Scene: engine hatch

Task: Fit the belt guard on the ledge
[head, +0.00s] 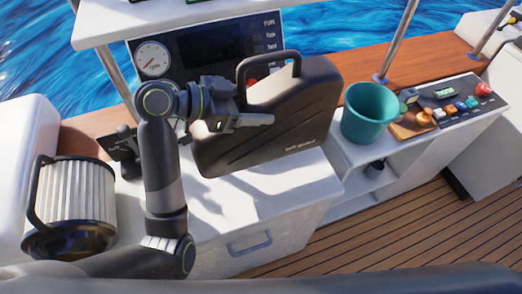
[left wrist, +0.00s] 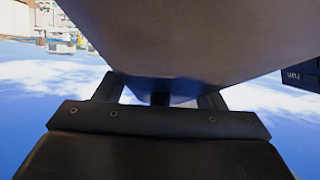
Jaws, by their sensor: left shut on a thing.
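The belt guard (head: 290,118) is a dark grey, case-like panel with a black loop handle on top and small lettering on its face. It is tilted in the head view, above the white engine box top (head: 262,204). My left gripper (head: 258,121) is at the guard's left part and shut on it. In the left wrist view the guard (left wrist: 190,35) fills the upper middle, close to the gripper (left wrist: 160,98); the finger ends are partly hidden by it. Whether the guard touches the white top is hard to tell. My right gripper is not in view.
A gauge panel (head: 205,52) stands behind the guard. A teal bucket (head: 368,118) and a switch panel (head: 455,100) are to the right. A ribbed cylinder with a black handle (head: 85,195) is at the left. The front of the white top is clear.

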